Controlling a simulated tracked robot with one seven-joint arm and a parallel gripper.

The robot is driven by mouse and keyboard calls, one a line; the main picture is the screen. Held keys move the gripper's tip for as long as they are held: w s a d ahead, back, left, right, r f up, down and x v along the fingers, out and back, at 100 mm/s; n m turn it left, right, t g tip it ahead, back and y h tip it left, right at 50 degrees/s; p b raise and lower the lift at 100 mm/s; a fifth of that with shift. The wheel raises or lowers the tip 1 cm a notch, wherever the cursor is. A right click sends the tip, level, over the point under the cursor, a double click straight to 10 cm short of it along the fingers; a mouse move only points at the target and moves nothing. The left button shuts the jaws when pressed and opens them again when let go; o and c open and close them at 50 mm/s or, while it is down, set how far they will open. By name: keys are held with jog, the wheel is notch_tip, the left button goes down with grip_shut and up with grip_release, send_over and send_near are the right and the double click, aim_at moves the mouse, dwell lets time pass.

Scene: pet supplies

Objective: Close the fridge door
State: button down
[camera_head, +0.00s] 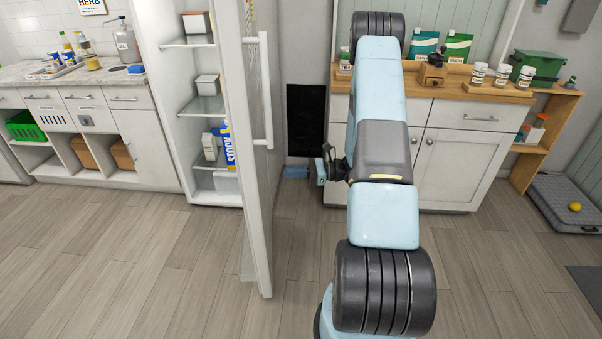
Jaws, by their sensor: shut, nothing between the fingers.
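The white fridge (168,120) stands left of the middle. Its shelves hold a few cartons and boxes. The fridge door (257,215) is open and swung out toward me, seen nearly edge-on. Its long vertical handle (264,85) is on the door's right-facing side. My gripper (321,168) is shut and empty, to the right of the door with a visible gap in the picture. Its fingertips are small and partly hidden by my own wrist. The door hides part of the fridge's inside.
A wooden-topped cabinet (470,142) with jars, bags and a grinder stands behind my arm. A black panel (306,120) and a blue object (295,172) are behind the gripper. A counter (75,85) is at left. The floor (130,265) left of the door is clear.

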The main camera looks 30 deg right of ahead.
jog(key=x, duration=0.8)
jog(key=shift+a, duration=0.3)
jog(key=shift+w+a, duration=0.1)
jog(key=shift+w, duration=0.1)
